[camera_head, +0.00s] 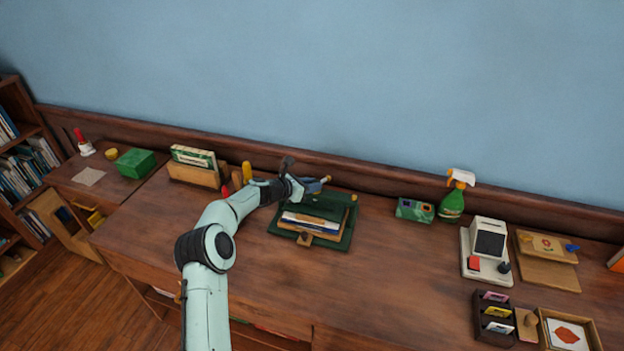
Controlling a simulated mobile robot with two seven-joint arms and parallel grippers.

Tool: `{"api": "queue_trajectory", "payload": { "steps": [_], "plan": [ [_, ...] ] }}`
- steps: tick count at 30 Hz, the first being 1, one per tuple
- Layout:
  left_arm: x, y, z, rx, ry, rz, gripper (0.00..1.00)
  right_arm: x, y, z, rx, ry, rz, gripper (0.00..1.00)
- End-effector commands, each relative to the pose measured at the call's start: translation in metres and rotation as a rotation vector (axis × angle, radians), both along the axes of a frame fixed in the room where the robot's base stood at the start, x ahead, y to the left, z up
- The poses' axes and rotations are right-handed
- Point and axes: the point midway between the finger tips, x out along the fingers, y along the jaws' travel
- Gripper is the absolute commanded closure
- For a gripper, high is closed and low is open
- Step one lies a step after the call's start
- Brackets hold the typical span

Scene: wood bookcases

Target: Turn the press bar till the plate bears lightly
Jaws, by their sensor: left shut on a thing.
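A small green press (349,232) stands on the wooden worktop near the middle of the view. Books or boards (308,228) lie in it, under its dark green upper plate (322,207). My left gripper (300,186) reaches in from the left, above the back of the press. It is shut on the press bar (325,180), whose yellowish end shows to the right of the fingers. The fingers and wrist hide most of the bar and the screw. Whether the plate touches the books is too small to tell. My right gripper is out of view.
Left of the press stand a wooden box of cards (194,172) and several upright tools. To the right are a green patterned box (415,210), a green spray bottle (452,204) and a white card machine (486,250). The worktop in front of the press is clear.

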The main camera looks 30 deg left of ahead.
Motion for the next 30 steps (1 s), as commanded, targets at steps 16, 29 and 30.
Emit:
{"api": "queue_trajectory", "payload": {
  "steps": [16, 29, 30],
  "plan": [
    [0.0047, 0.0010, 0.0056, -0.002, -0.015, -0.196, 1.00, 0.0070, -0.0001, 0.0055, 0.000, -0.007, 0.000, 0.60],
    [0.0048, 0.0005, 0.0063, -0.004, -0.016, -0.215, 1.00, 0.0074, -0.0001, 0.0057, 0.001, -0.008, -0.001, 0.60],
    [0.0049, 0.0004, 0.0064, -0.004, -0.016, -0.213, 1.00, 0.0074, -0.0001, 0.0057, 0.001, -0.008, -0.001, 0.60]
  ]
}}
